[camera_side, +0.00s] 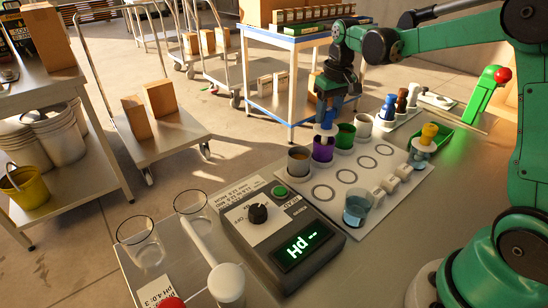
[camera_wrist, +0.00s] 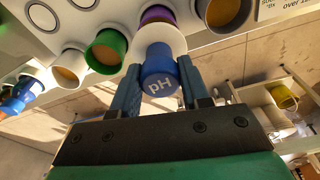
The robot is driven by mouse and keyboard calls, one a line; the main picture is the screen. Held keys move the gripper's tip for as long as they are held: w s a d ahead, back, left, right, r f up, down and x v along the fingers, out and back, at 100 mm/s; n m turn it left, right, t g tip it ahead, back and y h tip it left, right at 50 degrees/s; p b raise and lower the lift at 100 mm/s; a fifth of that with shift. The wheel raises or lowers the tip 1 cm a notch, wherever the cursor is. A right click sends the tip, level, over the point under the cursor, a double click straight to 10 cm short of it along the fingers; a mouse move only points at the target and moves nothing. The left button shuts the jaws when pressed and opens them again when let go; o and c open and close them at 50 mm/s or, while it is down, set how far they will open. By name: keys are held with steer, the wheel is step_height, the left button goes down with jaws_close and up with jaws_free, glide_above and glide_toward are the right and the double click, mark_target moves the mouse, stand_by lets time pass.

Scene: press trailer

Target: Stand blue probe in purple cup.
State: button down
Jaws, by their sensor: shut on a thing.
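The blue probe (camera_wrist: 160,75) has a blue cap marked "pH" and a white collar. My gripper (camera_wrist: 158,88) is shut on its cap, with a finger on each side. In the side view my gripper (camera_side: 327,100) is directly over the purple cup (camera_side: 323,152), and the probe's collar is at the cup's mouth. The probe looks upright. Its lower part is hidden, so I cannot tell how deep it sits or whether the collar touches the rim. The purple cup also shows behind the collar in the wrist view (camera_wrist: 156,13).
A green cup (camera_side: 344,137) and a grey cup (camera_side: 298,160) flank the purple cup on a white board (camera_side: 345,185) with ringed spots. A rack of several other probes (camera_side: 400,105) stands behind. A meter (camera_side: 285,235) and glass beakers (camera_side: 140,242) are in front.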

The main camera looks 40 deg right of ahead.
steer(key=shift+f, duration=0.75)
steer(key=shift+f, duration=0.6)
stand_by(0.6)
steer(key=c, duration=0.7)
jaws_free()
steer(key=shift+s+a+r, duration=0.1)
steer(key=shift+s+r, duration=0.1)
steer(key=shift+r, duration=1.6)
steer(key=shift+s+r, duration=0.25)
steer(key=shift+r, duration=1.6)
steer(key=shift+s+a+r, duration=0.1)
steer(key=shift+s+r, duration=0.1)
steer(key=shift+r, duration=1.6)
steer(key=shift+r, duration=0.1)
step_height(320, 180, up, 9)
